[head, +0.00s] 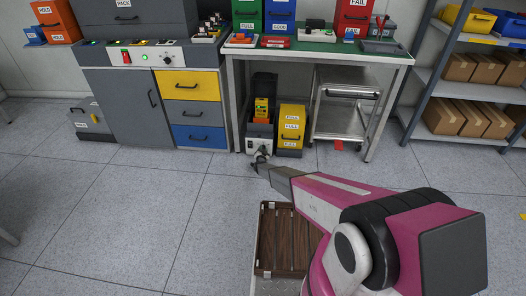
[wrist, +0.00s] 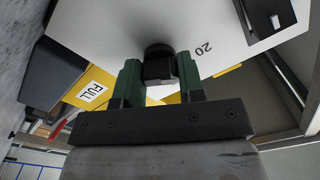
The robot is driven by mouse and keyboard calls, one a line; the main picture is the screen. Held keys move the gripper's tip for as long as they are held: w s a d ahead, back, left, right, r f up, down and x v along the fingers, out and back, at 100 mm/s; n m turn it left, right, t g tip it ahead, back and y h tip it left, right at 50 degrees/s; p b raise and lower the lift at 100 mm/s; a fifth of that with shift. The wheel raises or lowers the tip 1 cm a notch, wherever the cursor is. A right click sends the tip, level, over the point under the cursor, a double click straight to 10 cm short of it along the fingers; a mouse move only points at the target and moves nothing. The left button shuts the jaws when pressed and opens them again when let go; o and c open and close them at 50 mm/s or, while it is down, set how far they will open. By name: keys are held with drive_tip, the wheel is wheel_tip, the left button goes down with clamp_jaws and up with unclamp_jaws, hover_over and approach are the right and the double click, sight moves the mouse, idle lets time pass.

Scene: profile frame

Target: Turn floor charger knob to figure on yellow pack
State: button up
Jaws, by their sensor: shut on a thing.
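The floor charger (head: 257,147) is a pale box on the floor under the green-topped bench. A yellow pack (head: 262,106) with a small label stands upright in it; I cannot read its figure. My gripper (head: 262,160) reaches the charger's front and hides part of it. In the wrist view, my green fingers (wrist: 160,78) are shut on the black knob (wrist: 159,51), one on each side. A figure 20 shows rotated on the pale panel (wrist: 232,22) to the right of the knob. The knob's pointer and other figures are hidden or unclear.
A yellow box (head: 292,118) with a FULL label stands close to the charger's right. A metal trolley (head: 343,112) is farther right, and drawers (head: 190,110) stand to the left. A brown slatted case (head: 285,240) lies beneath my arm.

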drive_tip(key=shift+m, duration=0.3)
drive_tip(key=m, duration=0.5)
drive_tip(key=shift+m, duration=0.3)
drive_tip(key=m, duration=0.5)
drive_tip(key=shift+m, duration=0.3)
drive_tip(key=m, duration=1.2)
drive_tip(key=shift+d, duration=0.1)
drive_tip(key=o, duration=0.9)
drive_tip(key=shift+o, duration=0.2)
drive_tip(key=shift+s, duration=0.1)
